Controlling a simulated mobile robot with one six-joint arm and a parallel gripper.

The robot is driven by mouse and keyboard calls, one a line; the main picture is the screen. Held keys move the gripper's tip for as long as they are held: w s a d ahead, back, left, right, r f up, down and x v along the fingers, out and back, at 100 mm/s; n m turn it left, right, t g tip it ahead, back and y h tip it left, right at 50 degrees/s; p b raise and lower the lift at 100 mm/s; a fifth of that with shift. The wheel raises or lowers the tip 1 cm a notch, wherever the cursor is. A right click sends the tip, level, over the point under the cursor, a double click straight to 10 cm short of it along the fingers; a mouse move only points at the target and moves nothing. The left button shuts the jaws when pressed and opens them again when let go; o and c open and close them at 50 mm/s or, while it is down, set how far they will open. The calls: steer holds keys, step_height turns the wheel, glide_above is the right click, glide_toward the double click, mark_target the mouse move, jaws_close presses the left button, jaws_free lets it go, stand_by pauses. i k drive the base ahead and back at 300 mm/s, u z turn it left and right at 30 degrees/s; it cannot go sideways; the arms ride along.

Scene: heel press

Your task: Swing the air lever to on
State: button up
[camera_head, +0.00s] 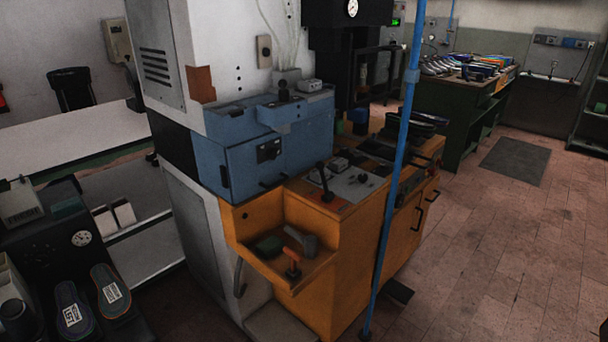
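The heel press is a tall machine with a blue housing (225,160) on an orange cabinet (350,255). A black-knobbed lever (325,183) stands on the grey control plate on top of the cabinet, near its front corner. A blue upright pipe (394,170) with a fitting partway up passes in front of the cabinet. No label is readable, so I cannot tell which part is the air lever or its setting. My gripper is not in view.
A dark bench with shoe soles (113,290) and a gauge stands at the lower left, with a white table (75,130) behind. A green bench (440,108) is at the back right. The tiled floor (500,240) right of the press is mostly clear, with a grey mat (515,160) further back.

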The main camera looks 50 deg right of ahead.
mark_target(320, 166)
steer(key=z, duration=0.85)
steer(key=k, duration=0.45)
steer(key=z, duration=0.7)
steer(key=i, duration=0.5)
steer(key=z, duration=0.15)
steer(key=k, duration=0.4)
